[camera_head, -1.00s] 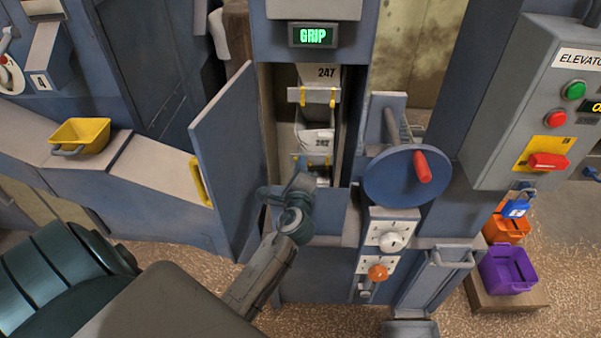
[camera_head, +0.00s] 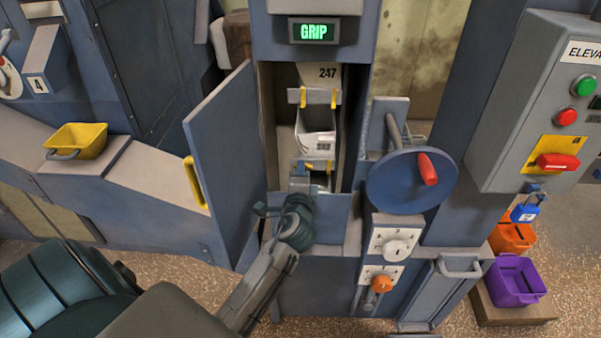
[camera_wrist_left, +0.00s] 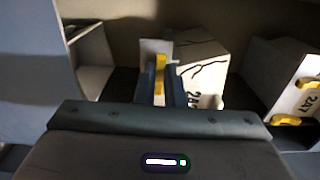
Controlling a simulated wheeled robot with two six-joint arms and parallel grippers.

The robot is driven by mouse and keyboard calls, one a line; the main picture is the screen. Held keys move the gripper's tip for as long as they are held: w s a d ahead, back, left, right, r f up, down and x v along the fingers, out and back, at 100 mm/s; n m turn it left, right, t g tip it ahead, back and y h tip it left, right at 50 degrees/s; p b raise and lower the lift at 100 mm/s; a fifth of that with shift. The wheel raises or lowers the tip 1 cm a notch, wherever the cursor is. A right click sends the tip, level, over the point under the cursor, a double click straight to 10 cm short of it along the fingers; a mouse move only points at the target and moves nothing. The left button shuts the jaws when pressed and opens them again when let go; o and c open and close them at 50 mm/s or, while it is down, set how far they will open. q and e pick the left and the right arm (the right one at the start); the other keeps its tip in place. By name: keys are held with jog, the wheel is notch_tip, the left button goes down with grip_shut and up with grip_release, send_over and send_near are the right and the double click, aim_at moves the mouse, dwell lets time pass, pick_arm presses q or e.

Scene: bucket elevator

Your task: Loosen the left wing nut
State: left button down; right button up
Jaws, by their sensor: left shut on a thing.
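In the head view a white bucket (camera_head: 316,144) sits in the open shaft below another bucket marked 247 (camera_head: 328,76). Dark crack lines run over the lower bucket in the left wrist view (camera_wrist_left: 196,66). My left gripper (camera_head: 299,182) reaches into the shaft at the lower bucket's bracket. In the left wrist view my left gripper (camera_wrist_left: 161,92) is shut on a yellow wing nut (camera_wrist_left: 160,68), which stands between its fingers. The gripper partly covers the lower yellow hardware in the head view. My right gripper is not in view.
The blue door (camera_head: 228,160) stands open left of the shaft. A blue handwheel (camera_head: 395,190) with a red knob is close on the right. A yellow bin (camera_head: 83,138) rests at the left.

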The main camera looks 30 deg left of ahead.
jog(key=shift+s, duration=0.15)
pick_arm(q)
jog(key=c, duration=1.5)
grip_release()
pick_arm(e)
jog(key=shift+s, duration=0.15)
pick_arm(q)
jog(key=b+v, duration=0.2)
jog(key=v, duration=0.9)
jog(key=shift+a, duration=0.15)
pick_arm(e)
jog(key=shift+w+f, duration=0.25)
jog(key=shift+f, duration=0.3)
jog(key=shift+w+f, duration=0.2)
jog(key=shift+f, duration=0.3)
